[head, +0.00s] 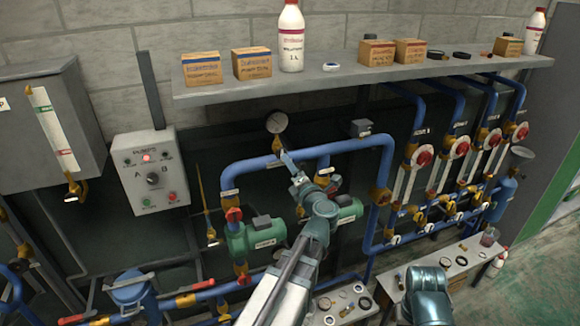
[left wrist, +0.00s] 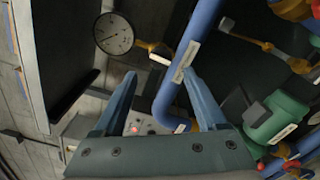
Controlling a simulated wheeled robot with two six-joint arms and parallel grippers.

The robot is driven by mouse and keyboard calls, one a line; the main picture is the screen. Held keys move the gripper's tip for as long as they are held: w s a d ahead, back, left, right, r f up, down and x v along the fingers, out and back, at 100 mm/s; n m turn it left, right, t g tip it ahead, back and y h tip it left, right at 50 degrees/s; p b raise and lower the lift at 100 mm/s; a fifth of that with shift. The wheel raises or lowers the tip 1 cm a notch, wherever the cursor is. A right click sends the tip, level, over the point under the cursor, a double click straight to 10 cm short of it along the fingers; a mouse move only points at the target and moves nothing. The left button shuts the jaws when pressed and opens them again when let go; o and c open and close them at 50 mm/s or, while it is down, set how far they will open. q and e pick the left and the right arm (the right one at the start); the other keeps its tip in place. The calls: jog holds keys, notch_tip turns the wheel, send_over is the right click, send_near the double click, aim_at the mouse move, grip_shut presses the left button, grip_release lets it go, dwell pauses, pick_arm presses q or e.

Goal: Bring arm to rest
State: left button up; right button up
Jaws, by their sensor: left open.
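My left gripper (head: 287,160) reaches up from the bottom middle in the head view, in front of the blue pipe loop (head: 345,147) and just below a round pressure gauge (head: 277,122). In the left wrist view, its two fingers (left wrist: 160,75) are spread apart with nothing between them. The gauge (left wrist: 114,34) shows there beyond the fingertips, at upper left, and the blue pipe (left wrist: 176,75) runs behind the fingers. A teal-grey part of my other arm shows at the bottom right of the head view; its gripper is out of view.
Green pumps (head: 256,238) flank my left forearm. A grey control box (head: 150,170) with a lit red lamp hangs at left. A shelf (head: 345,76) with boxes and bottles runs above. Valved pipes stand at right, above a low bench (head: 470,262) with small parts.

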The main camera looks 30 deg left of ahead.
pick_arm(q)
jog(key=shift+w, duration=0.1)
jog(key=w+d+m+t+h, duration=0.3)
jog(key=d+m+h, duration=0.3)
jog(key=d+m, duration=0.2)
jog(key=w+d+m+t+h, duration=0.3)
jog(key=d+m+t+h, duration=0.1)
jog(key=d+m+h, duration=0.3)
jog(key=s+d+f+m+g+h, duration=0.3)
jog(key=d+f+m+g+h, duration=0.2)
jog(key=d+f+m, duration=0.45)
jog(key=s+a+f+m+g+y, duration=0.2)
jog(key=s+f+m+g, duration=0.3)
jog(key=s, duration=0.5)
jog(key=s+a+f+m+g+y, duration=0.2)
jog(key=s+f+m+g, duration=0.2)
jog(key=s+f+g, duration=0.45)
jog(key=s+d+f+m+y+b, duration=0.1)
jog(key=s+d+f+m+b, duration=0.2)
jog(key=s+d+f+b, duration=0.4)
jog(key=d+f+b, duration=0.2)
jog(key=d+b, duration=0.1)
jog(key=d, duration=0.1)
